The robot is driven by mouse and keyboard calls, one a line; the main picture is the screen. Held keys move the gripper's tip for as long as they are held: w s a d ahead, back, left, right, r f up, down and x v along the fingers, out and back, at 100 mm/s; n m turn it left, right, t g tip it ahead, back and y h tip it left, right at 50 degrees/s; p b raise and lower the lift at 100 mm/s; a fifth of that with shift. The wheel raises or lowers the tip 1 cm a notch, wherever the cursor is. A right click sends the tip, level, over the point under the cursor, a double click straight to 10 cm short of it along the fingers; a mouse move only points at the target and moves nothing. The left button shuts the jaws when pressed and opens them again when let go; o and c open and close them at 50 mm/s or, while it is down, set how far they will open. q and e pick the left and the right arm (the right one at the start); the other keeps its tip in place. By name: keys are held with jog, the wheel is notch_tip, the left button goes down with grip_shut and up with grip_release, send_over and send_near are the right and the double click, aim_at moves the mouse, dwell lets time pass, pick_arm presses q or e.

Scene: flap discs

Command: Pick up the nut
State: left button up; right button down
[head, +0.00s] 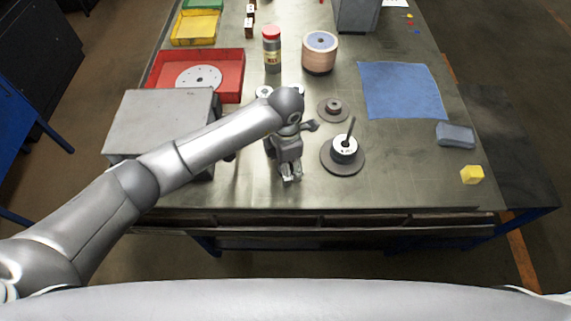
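My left gripper (291,178) points down over the front middle of the metal-topped table (400,185), left of a spindle. Its fingertips are small here, and I cannot tell whether they are apart or closed on something. I cannot make out a nut for certain; it may be too small to see or hidden by my arm. The dark round base with an upright rod and white-topped hub (343,150) stands just right of the gripper. A smaller grey disc piece (333,108) lies behind it. My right gripper is not in view.
A grey box (160,110) stands under my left arm. Behind are a red tray (225,70) with a pale disc, a red-capped jar (271,48) and a spool (320,52). At right lie a blue cloth (402,90), a grey-blue block (455,135) and a yellow cube (472,174).

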pick_arm(q)
jog(key=shift+f, duration=0.15)
jog(key=shift+c, duration=0.2)
jog(key=c, duration=1.1)
